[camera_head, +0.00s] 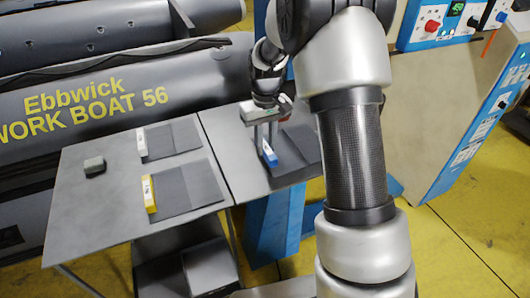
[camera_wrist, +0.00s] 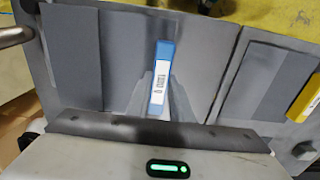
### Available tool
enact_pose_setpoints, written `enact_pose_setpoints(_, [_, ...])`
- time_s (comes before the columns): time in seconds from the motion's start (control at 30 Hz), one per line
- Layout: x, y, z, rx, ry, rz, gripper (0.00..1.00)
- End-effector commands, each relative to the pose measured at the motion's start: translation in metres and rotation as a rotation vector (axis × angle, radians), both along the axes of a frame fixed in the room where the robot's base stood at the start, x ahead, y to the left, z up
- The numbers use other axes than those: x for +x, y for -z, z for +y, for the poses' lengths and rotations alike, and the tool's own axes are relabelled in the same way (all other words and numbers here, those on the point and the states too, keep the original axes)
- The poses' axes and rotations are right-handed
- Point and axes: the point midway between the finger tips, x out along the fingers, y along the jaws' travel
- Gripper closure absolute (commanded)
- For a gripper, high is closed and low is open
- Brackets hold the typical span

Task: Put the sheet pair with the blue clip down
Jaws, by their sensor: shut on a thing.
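My gripper (camera_head: 268,138) is shut on the blue clip (camera_head: 269,156), pointing down at the edge of a dark grey sheet pair (camera_head: 298,147). The clip's white label faces up in the wrist view (camera_wrist: 161,77), between the finger ends. The sheet pair also shows in the wrist view (camera_wrist: 72,60), to the left of the clip. It lies flat over the right-hand grey table top (camera_head: 222,143); I cannot tell whether it touches the surface. My arm hides part of its right side in the head view.
The left-hand table top (camera_head: 88,220) bears a sheet pair with a white clip (camera_head: 142,143), one with a yellow clip (camera_head: 149,194), and a small dark block (camera_head: 94,166). A control cabinet (camera_head: 450,110) stands at right. Dark inflatable boats (camera_head: 110,98) lie behind.

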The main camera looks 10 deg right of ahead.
Motion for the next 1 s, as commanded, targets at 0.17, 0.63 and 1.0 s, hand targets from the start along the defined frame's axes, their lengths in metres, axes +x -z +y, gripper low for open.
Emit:
enact_pose_setpoints(0.17, [-0.002,0.031,0.002,0.001,-0.001,0.005,1.0])
enact_pose_setpoints(0.63, [-0.001,0.037,0.002,0.0,-0.001,0.003,0.7])
enact_pose_setpoints(1.0, [-0.001,0.034,0.002,0.001,-0.001,0.002,0.61])
